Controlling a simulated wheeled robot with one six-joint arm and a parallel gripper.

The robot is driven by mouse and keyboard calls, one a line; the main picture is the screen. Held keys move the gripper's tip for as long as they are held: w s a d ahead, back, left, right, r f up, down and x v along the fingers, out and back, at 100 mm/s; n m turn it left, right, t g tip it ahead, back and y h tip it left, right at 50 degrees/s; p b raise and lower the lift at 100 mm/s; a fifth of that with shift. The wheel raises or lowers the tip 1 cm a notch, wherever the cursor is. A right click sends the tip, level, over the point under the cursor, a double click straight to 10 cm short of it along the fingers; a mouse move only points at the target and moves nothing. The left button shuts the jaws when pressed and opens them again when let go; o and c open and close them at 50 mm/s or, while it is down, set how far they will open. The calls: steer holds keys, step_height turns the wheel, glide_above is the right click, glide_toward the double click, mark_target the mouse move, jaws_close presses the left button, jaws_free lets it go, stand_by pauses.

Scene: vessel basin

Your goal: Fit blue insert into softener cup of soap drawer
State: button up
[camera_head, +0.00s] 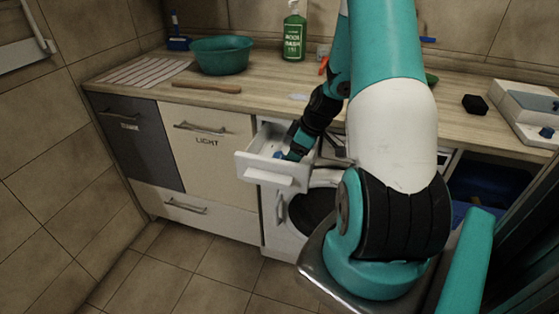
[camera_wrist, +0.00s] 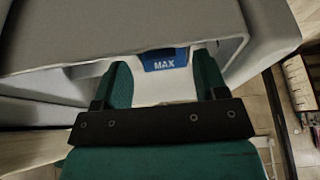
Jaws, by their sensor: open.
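The white soap drawer (camera_head: 284,176) is pulled out below the worktop in the head view. The blue insert (camera_wrist: 165,60), marked MAX, shows in the wrist view just beyond my fingertips, inside the drawer. It is a small blue patch (camera_head: 278,155) in the head view. My gripper (camera_wrist: 163,84) is open, its two green fingers on either side of the insert's near end. In the head view my gripper (camera_head: 292,151) reaches down into the drawer. Whether the fingers touch the insert, and how it sits in the softener cup, I cannot tell. The cup's outline is mostly hidden.
A green basin (camera_head: 221,56), a green soap bottle (camera_head: 294,36) and a wooden utensil (camera_head: 206,87) stand or lie on the worktop (camera_head: 150,84). A black block (camera_head: 475,104) lies at the right. A dark round washer door opening is below the drawer.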

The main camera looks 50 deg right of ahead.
steer(key=shift+x, duration=0.95)
steer(key=shift+c, duration=0.5)
steer(key=c, duration=1)
